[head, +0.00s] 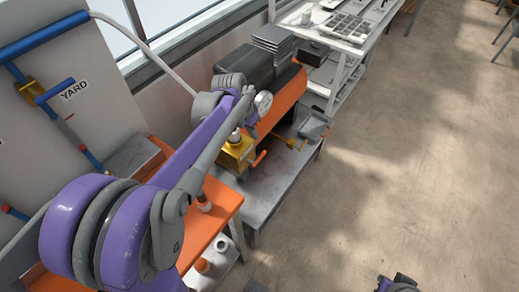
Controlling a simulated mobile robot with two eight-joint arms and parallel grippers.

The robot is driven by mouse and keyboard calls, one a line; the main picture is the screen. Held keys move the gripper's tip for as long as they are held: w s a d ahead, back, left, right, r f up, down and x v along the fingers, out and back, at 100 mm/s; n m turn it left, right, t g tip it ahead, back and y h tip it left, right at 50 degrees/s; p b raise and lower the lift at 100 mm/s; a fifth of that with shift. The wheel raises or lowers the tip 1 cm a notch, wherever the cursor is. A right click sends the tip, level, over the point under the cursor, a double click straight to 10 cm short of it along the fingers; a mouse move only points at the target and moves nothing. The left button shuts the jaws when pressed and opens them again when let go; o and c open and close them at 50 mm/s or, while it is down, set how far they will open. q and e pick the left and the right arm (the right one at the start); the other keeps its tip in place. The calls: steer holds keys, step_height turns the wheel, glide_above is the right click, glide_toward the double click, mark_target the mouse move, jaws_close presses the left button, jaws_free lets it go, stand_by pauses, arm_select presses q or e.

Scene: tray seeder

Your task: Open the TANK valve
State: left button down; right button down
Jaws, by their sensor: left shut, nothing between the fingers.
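An orange tank (287,101) with a black top lies on a grey cart at upper centre. A round gauge (263,103) stands at its near end. A yellow block (236,153) with an orange lever is below the gauge, and a small brass fitting (290,143) is to its right. No TANK label is readable, so I cannot tell which part is the TANK valve. My left gripper (241,117) is shut and empty near the gauge and above the yellow block; its fingertips are partly hidden by my wrist. Part of my right arm's end (398,284) shows at the bottom edge, its fingers unseen.
A wall panel (110,75) at left carries blue pipes, a brass valve (30,90) and a YARD label (74,89). An orange bench (216,192) stands below my left arm. White shelving (333,32) with trays is behind the tank.

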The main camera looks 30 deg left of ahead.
arm_select(q)
steer(key=x, duration=0.8)
steer(key=shift+s+d+f+b, duration=0.15)
steer(key=shift+s+d+b, duration=0.05)
steer(key=shift+s+b, duration=0.1)
steer(key=shift+d+f, duration=0.1)
steer(key=shift+f, duration=0.55)
